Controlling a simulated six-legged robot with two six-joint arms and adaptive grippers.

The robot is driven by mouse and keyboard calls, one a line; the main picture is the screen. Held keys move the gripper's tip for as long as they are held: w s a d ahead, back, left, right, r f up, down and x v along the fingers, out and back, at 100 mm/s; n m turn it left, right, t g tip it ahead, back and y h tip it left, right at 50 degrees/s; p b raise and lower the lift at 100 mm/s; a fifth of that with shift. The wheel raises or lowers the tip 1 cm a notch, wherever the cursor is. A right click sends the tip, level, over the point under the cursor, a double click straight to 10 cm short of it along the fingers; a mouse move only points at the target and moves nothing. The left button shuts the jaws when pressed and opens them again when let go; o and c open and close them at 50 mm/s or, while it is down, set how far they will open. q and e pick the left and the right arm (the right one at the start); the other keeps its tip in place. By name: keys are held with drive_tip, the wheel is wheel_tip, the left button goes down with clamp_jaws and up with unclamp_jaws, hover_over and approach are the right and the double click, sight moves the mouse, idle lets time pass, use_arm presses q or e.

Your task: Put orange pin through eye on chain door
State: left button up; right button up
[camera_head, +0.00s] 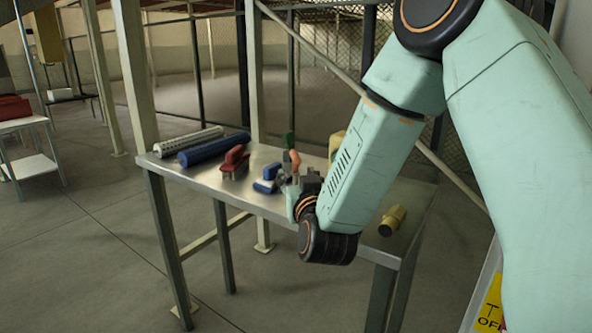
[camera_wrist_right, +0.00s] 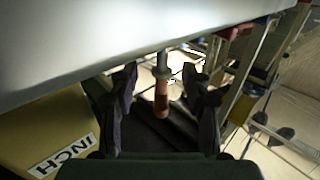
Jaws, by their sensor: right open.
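The orange pin (camera_head: 295,158) shows in the head view just beyond my right gripper (camera_head: 296,183), at the table. In the right wrist view the pin (camera_wrist_right: 161,97) has an orange handle and a grey end, and it lies between the two dark fingers of my right gripper (camera_wrist_right: 160,92). The fingers are open, with a gap on each side of the pin. My right forearm hides part of the table. My left gripper is not in view. I cannot make out the eye or the chain door for certain.
A metal table (camera_head: 200,175) holds a white perforated roll (camera_head: 188,139), a blue roll (camera_head: 214,149), a red-handled brush (camera_head: 234,162), a blue-and-white tool (camera_head: 266,180) and a yellow cylinder (camera_head: 392,220). Mesh fencing (camera_head: 330,45) stands behind.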

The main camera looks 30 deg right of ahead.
drive_tip(key=shift+a+r, duration=0.15)
drive_tip(key=shift+a, duration=0.05)
drive_tip(key=shift+c, duration=0.5)
drive_tip(key=shift+d, duration=0.1)
drive_tip(key=c, duration=0.6)
clamp_jaws()
drive_tip(key=shift+r, duration=0.15)
